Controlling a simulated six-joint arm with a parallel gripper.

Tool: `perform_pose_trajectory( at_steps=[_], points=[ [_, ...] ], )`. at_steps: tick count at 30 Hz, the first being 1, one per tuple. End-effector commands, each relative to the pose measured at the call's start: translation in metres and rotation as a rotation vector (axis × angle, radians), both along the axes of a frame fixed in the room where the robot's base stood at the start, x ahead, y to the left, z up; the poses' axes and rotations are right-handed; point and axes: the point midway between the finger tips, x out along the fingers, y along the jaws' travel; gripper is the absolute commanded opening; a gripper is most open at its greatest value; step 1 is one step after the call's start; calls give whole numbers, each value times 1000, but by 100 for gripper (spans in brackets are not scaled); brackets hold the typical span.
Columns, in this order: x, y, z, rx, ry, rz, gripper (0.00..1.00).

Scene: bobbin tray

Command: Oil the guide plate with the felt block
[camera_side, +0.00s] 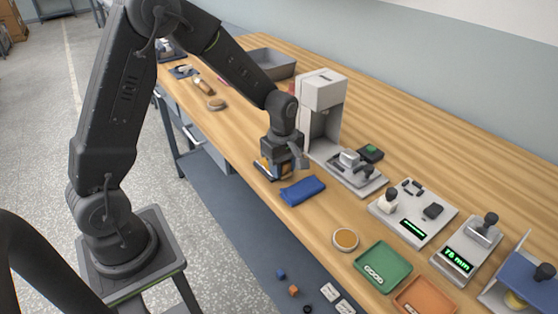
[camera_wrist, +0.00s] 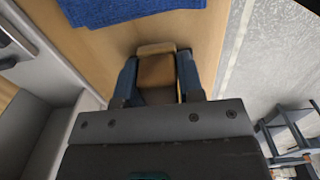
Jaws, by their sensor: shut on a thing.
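My gripper (camera_side: 276,172) is shut on a tan-brown block, which looks like the felt block (camera_wrist: 157,70). The wrist view shows the block between the two dark blue fingers, with a paler band at its far end. In the side view the gripper points down, low over the bench near its front edge, left of the blue cloth. I cannot tell whether the block touches the wood. A grey fixture with metal parts (camera_side: 366,180), right of the gripper, may carry the guide plate; I cannot tell for certain. A round dish with amber content (camera_side: 345,240) stands nearer the camera.
A folded blue cloth (camera_side: 302,191) lies beside the gripper. A tall grey machine (camera_side: 323,95) stands close behind it. Green (camera_side: 384,267) and orange (camera_side: 425,297) trays and display fixtures (camera_side: 412,212) fill the right. Bare wood lies between the cloth and the amber dish.

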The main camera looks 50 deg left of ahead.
Motion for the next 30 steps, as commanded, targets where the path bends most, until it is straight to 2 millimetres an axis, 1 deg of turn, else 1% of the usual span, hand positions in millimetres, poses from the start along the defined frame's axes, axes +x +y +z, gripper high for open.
perform_pose_trajectory(
  at_steps=[1,6,30],
  points=[
    [-2,5,0,0,1,4,13],
    [-2,21,0,0,1,6,13],
    [-2,93,0,0,1,3,13]
  ],
)
